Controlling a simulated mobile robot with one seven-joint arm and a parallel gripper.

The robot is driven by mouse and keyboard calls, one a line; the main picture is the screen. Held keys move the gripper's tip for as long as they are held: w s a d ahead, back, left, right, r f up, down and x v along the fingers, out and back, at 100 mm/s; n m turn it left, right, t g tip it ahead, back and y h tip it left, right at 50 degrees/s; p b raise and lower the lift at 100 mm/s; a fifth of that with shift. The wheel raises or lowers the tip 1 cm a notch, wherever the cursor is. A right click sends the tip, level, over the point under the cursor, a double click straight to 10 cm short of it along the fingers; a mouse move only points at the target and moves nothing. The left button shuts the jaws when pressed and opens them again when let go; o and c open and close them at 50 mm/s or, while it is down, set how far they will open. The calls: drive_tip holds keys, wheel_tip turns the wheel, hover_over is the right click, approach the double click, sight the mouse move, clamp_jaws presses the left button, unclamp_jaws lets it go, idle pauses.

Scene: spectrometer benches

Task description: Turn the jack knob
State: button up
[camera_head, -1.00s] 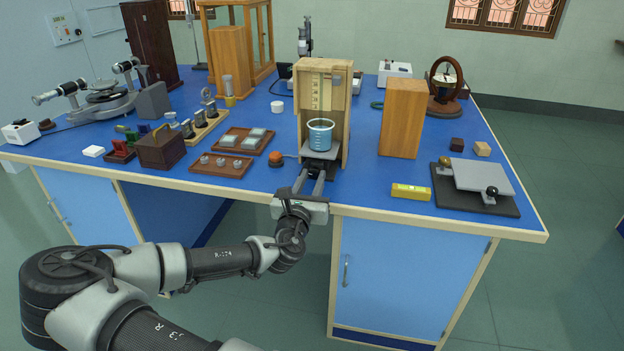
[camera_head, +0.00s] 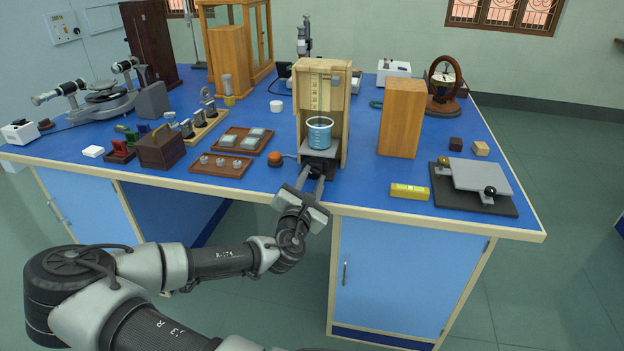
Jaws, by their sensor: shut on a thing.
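The jack (camera_head: 321,155) is a low stand with a grey top plate inside an open-fronted wooden case (camera_head: 301,105). A glass beaker (camera_head: 320,136) of bluish liquid stands upright on the plate. My gripper (camera_head: 314,180) is at the jack's front, just over the bench's front edge, with its fingers pointing at the jack. The fingers are shut on the jack knob at the front. The knob itself is mostly hidden between the fingertips. The gripper is rolled, so its body sits tilted in the picture.
An orange knob-like object (camera_head: 275,160) lies close left of the jack. A tray with small weights (camera_head: 221,166) is further left. Bench between the case and block is clear.

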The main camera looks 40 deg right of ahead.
drive_tip(key=shift+f, duration=0.15)
idle(0.3)
drive_tip(key=o, duration=1.1)
drive_tip(key=shift+c, duration=0.2)
drive_tip(key=shift+a, duration=0.1)
drive_tip(key=p+v, duration=0.7)
drive_tip(key=v, duration=1)
drive_tip(key=shift+s, duration=0.2)
drive_tip(key=shift+a, duration=0.1)
